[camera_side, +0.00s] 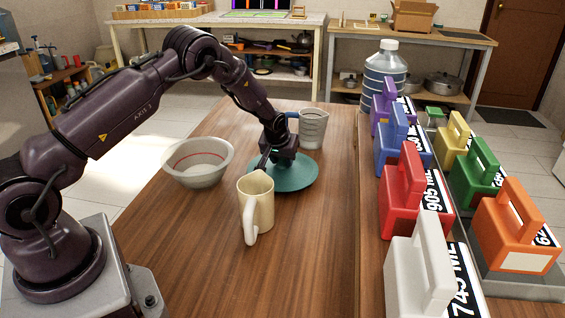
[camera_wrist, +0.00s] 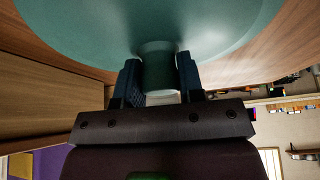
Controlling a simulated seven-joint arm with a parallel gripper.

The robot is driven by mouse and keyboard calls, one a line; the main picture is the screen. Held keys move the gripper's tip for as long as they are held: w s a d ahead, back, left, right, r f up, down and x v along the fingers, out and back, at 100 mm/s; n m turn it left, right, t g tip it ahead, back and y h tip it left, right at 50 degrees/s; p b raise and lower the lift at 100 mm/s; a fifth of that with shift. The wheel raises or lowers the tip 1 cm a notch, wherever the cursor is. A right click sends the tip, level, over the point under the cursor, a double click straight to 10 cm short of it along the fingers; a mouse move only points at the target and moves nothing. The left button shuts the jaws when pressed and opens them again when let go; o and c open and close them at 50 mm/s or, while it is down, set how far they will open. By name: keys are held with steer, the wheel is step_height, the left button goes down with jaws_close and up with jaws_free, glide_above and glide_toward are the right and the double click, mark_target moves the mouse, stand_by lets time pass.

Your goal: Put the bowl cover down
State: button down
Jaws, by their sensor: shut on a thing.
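The bowl cover (camera_side: 292,176) is a teal, round, shallow lid with a knob. My gripper (camera_side: 276,158) is over its middle in the side view, pointing down. In the wrist view, the two dark fingers of my gripper (camera_wrist: 159,82) are shut on the knob of the cover (camera_wrist: 185,22). The cover is low over the wooden table, close to level; I cannot tell whether it touches the table. A white bowl (camera_side: 198,163) with a red line inside stands uncovered on the table to the left of the cover.
A cream mug (camera_side: 257,205) stands just in front of the cover, partly overlapping it in view. A grey measuring jug (camera_side: 312,129) stands close behind. The table's front is clear.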

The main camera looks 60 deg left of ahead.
steer(key=shift+f, duration=0.75)
steer(key=shift+f, duration=0.1)
steer(key=c, duration=0.7)
jaws_free()
steer(key=shift+c, duration=0.2)
